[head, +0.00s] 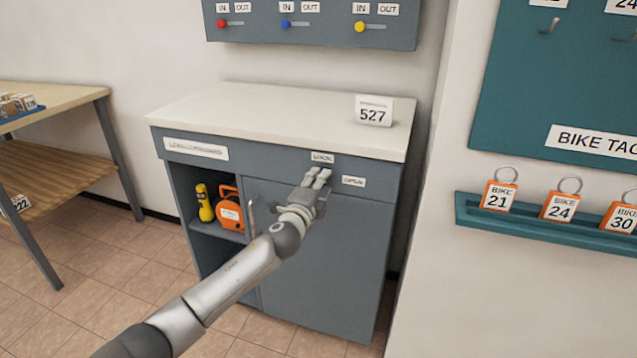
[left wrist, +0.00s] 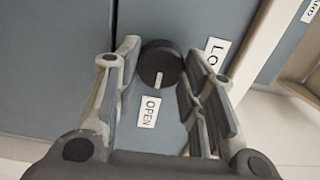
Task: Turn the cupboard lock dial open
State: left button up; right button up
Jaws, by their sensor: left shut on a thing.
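The lock dial (left wrist: 160,60) is a round black knob on the grey cupboard (head: 320,262) front. In the left wrist view its white mark points down toward the OPEN label (left wrist: 150,108). The LOCK label (left wrist: 214,54) is to its right there. My left gripper (head: 317,174) reaches the upper front of the cupboard, between the two labels; it also shows in the left wrist view (left wrist: 159,56). Its fingers stand on both sides of the dial and are shut on it. In the head view my gripper hides the dial. My right gripper is in neither view.
The cupboard door has a handle (head: 251,219). Left of it an open shelf holds a yellow bottle (head: 205,203) and an orange case (head: 230,212). A 527 sign (head: 373,111) stands on top. A wooden table (head: 55,98) is at left, a bike-tag ledge (head: 530,227) at right.

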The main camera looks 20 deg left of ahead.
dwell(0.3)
pick_arm(q)
jog(key=o, duration=1)
jog(key=s, duration=1.2)
jog(key=shift+a, duration=0.15)
jog(key=shift+f, duration=0.1)
